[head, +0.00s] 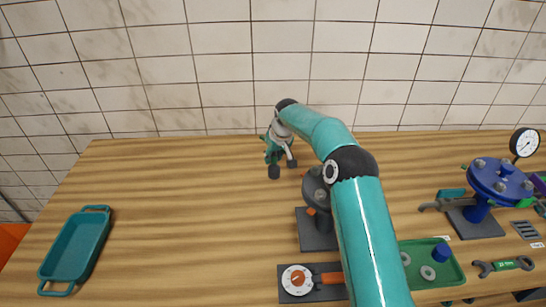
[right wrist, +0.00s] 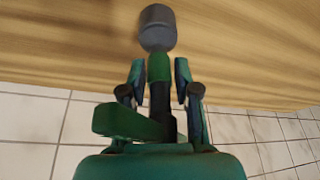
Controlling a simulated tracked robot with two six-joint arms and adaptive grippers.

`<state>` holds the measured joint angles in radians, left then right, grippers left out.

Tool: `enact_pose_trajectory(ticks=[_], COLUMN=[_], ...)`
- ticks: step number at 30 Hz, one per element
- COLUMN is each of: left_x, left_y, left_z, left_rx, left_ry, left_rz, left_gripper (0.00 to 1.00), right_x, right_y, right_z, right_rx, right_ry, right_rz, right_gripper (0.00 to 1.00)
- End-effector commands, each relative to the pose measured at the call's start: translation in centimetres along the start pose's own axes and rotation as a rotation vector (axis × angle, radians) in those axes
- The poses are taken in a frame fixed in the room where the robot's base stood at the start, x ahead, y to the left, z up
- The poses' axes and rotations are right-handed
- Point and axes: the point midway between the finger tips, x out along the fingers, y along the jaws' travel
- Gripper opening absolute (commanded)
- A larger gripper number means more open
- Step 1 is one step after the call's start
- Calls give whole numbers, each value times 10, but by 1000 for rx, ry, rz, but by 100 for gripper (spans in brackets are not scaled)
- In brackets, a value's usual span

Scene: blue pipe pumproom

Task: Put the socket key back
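My right arm reaches over the middle of the table, and its gripper (head: 281,160) is at the back, in front of the tiled wall. In the right wrist view the two fingers (right wrist: 160,78) stand either side of the socket key (right wrist: 158,68) and look closed on it. The key has a grey socket head, a green collar, a dark shaft and a green bar near the palm. Its socket end points toward the wooden table; whether it touches the wood I cannot tell. My left gripper is not in view.
A teal tray (head: 76,246) lies at the left. A grey-based stand (head: 318,240) is partly hidden by my arm, with a dial tool (head: 297,279) in front. At the right are a green parts tray (head: 440,272), a spanner (head: 503,266) and a blue flange (head: 500,178). The left-middle table is clear.

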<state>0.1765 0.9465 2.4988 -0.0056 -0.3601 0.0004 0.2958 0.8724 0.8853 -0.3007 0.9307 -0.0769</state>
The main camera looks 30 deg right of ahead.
Motion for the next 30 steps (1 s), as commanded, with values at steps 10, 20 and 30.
enact_pose_trajectory(ticks=[10,20,30], left_x=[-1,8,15], left_y=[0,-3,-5], left_z=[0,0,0], left_rx=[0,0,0], left_ry=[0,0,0], left_rz=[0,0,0], left_gripper=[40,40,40], right_x=[-2,-38,-104], right_y=[0,0,0], right_z=[-1,-1,-1], right_rx=[0,0,1], right_ry=[1,5,3], right_rz=[0,1,1], right_gripper=[43,43,43])
